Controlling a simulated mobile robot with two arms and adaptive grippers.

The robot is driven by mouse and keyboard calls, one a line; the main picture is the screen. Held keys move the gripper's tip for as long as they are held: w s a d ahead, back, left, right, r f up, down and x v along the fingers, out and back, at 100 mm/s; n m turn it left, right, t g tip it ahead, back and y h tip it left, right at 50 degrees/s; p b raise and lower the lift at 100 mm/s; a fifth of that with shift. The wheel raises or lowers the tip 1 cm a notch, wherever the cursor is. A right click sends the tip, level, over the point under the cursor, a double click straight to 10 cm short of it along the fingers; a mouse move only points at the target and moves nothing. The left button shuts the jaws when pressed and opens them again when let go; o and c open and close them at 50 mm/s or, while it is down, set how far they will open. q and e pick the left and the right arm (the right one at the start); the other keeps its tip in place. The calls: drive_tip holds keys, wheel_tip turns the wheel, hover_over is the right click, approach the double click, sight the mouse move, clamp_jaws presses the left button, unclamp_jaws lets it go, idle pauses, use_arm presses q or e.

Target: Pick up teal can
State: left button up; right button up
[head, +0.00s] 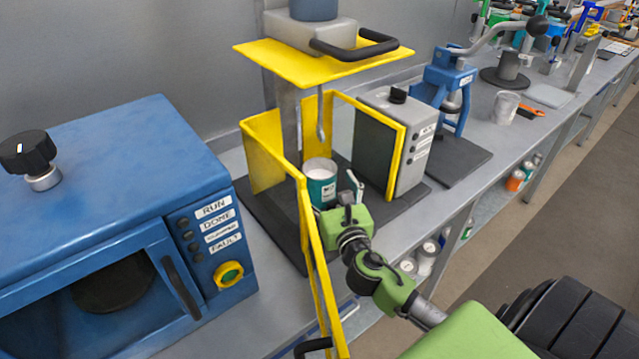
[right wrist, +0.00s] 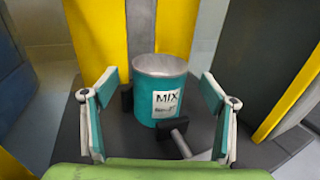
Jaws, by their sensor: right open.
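The teal can (head: 321,188) stands upright on the dark base of the yellow-guarded agitator, under a hooked metal rod. Its top is open, and a white label reading MIX faces me in the right wrist view (right wrist: 144,104). My right gripper (head: 339,193) is at the near side of the can. In the right wrist view its open teal-padded fingers (right wrist: 160,88) spread to either side of the can, with visible gaps and no clear contact. The can's lower near side is partly hidden by my gripper in the head view. My left gripper is not in view.
Yellow guard panels (head: 264,150) flank the can, with an open yellow door (head: 316,265) close to my right arm. A yellow plate (head: 320,62) is overhead. A dark clamp block and a metal-ended rod (right wrist: 181,143) sit beside the can. A blue machine (head: 110,150) stands left.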

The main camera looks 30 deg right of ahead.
drive_tip(key=shift+x, duration=1.3)
drive_tip(key=c, duration=1.5)
drive_tip(key=shift+c, duration=0.2)
drive_tip(key=shift+r, duration=0.2)
